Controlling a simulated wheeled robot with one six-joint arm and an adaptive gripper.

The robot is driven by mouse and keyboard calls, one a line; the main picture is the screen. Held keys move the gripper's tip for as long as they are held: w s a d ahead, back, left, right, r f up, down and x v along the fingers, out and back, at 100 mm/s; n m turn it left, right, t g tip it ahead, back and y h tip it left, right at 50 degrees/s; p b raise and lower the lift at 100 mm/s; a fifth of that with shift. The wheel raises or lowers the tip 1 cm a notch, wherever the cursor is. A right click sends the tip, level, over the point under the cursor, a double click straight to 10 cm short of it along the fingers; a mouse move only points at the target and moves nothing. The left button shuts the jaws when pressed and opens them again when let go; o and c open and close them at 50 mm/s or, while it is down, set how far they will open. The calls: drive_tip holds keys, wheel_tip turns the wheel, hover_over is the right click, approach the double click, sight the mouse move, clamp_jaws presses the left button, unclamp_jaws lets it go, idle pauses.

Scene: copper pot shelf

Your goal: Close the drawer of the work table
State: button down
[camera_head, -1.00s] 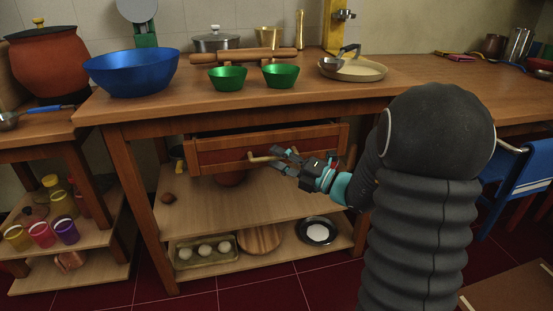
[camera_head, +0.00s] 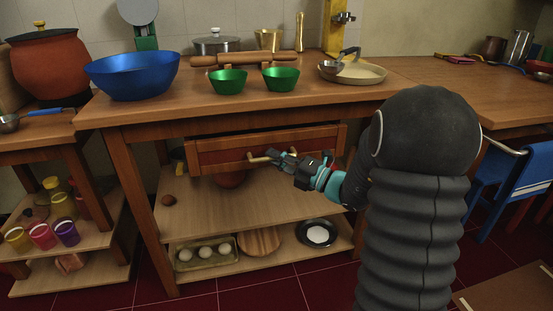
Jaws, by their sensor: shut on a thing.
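The drawer (camera_head: 225,152) has a reddish front in a wooden frame and sits under the top of the work table (camera_head: 160,112). It stands a little out of the table, with a dark gap above its front. Its pale handle (camera_head: 258,158) is a horizontal bar at the middle of the front. My gripper (camera_head: 277,157) is at the right part of the handle, with its fingers shut on it. The fingers hide that end of the handle.
A blue bowl (camera_head: 132,75), two green bowls (camera_head: 228,80), a rolling pin (camera_head: 243,58) and a pan (camera_head: 352,72) stand on the table top. Shelves below hold an egg tray (camera_head: 205,262) and a dark plate (camera_head: 318,233). A blue chair (camera_head: 515,185) stands at the right.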

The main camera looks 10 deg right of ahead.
drive_tip(key=shift+w+r+p, duration=0.1)
drive_tip(key=shift+w+p, duration=0.55)
drive_tip(key=shift+w, duration=0.95)
drive_tip(key=c, duration=1.2)
unclamp_jaws()
drive_tip(key=v, duration=1.2)
